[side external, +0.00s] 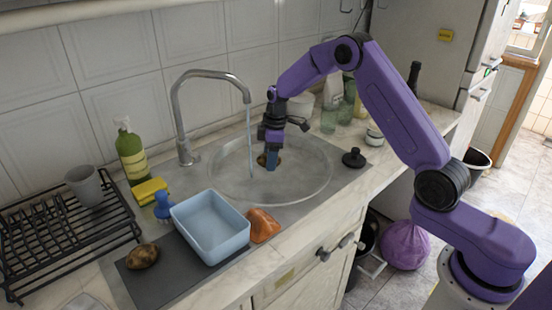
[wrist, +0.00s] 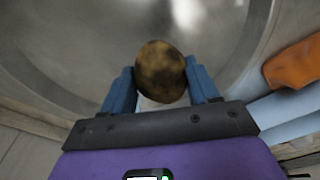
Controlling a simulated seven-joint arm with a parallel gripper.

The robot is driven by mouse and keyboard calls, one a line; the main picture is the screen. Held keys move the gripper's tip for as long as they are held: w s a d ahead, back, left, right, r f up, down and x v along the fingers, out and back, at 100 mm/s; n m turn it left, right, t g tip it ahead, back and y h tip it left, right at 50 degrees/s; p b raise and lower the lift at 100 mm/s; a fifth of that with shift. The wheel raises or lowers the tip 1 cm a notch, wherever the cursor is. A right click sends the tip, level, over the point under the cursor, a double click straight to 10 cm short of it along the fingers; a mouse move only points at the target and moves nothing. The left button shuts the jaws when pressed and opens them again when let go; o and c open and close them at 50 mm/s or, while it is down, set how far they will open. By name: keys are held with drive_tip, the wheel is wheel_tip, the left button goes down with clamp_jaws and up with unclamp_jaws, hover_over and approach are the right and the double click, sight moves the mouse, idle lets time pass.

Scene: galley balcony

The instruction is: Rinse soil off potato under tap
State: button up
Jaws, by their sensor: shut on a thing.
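My gripper (side external: 271,163) points down inside the round sink (side external: 318,186), with its blue fingers shut on a potato (wrist: 160,70). In the wrist view the potato is brown with dark soil patches, between the two fingers. In the side view the held potato (side external: 262,159) is mostly hidden behind the fingers. The chrome tap (side external: 178,112) arches over the sink, and a thin water stream (side external: 249,140) falls from it just left of my gripper. I cannot tell whether the water touches the potato. A second brown potato (side external: 142,256) lies on the dark mat (side external: 172,279).
A pale blue tub (side external: 211,251) and a crumpled orange cloth (side external: 264,225) lie in front of the sink. A blue brush (side external: 162,206), yellow sponge (side external: 149,191), green bottle (side external: 130,153) and black rack (side external: 60,235) stand left. A black stopper (side external: 354,158) sits right of the sink.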

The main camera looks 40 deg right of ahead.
drive_tip(key=shift+w+a+f, duration=0.1)
drive_tip(key=shift+w+f, duration=0.15)
drive_tip(key=shift+w, duration=0.95)
drive_tip(key=shift+w+f, duration=0.2)
drive_tip(key=shift+w, duration=0.95)
drive_tip(key=shift+d, duration=0.6)
drive_tip(key=shift+a, duration=0.1)
drive_tip(key=shift+a, duration=0.55)
drive_tip(key=shift+d, duration=0.25)
drive_tip(key=shift+d, duration=0.4)
